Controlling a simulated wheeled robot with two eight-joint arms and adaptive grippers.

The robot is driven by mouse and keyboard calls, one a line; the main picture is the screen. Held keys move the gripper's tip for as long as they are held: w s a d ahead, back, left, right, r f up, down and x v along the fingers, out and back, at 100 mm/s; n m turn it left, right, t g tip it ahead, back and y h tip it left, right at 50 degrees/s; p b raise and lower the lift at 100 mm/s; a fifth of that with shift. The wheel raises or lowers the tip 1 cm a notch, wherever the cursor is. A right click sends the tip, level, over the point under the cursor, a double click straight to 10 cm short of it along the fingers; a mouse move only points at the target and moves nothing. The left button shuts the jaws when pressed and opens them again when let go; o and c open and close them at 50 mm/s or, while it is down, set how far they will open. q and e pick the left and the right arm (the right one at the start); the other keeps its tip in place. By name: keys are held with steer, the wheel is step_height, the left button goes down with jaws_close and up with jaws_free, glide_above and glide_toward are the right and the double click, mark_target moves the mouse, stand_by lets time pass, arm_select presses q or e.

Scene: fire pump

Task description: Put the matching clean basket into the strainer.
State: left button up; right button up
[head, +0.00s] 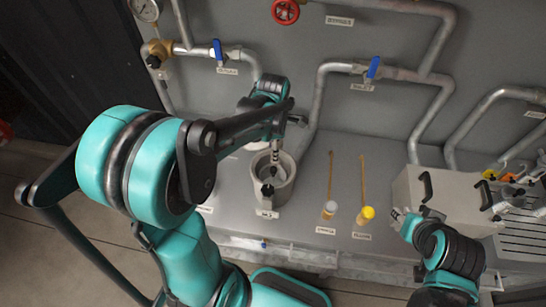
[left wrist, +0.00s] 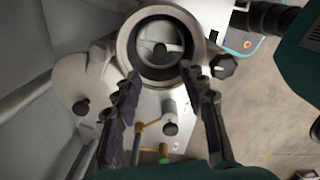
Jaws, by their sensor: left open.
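The strainer (head: 284,190) is a grey open-topped pot at the centre of the bench. The left wrist view looks down into its round mouth (left wrist: 126,45). Its inside shows a dark ring and a paler round part; I cannot tell whether that is a basket. My left gripper (left wrist: 160,72) is open, its dark fingers on either side of the mouth's near edge; nothing shows between them. In the head view my arm partly covers the strainer. My right gripper (head: 410,218) is by the grey box, its jaws unclear. Small items with coloured tags (head: 508,177) lie at right; I cannot identify a basket.
Two upright-looking rods, one with a white end (head: 330,210) and one with a yellow end (head: 365,214), lie right of the strainer. A grey box with black handles (head: 445,190) stands further right. Pipes with blue-handled valves (head: 374,67) run along the back wall.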

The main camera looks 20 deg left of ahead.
arm_select(q)
steer(key=s+d+r+m+t, duration=0.2)
steer(key=s+r+m+t, duration=0.1)
steer(key=m, duration=0.9)
steer(key=s+d+r+m+t, duration=0.2)
steer(key=s+r+m+t, duration=0.2)
steer(key=s+m, duration=0.3)
steer(key=shift+s+r+m, duration=0.25)
steer(key=shift+r+m, duration=0.35)
steer(key=shift+m, duration=2.2)
steer(key=shift+d, duration=0.1)
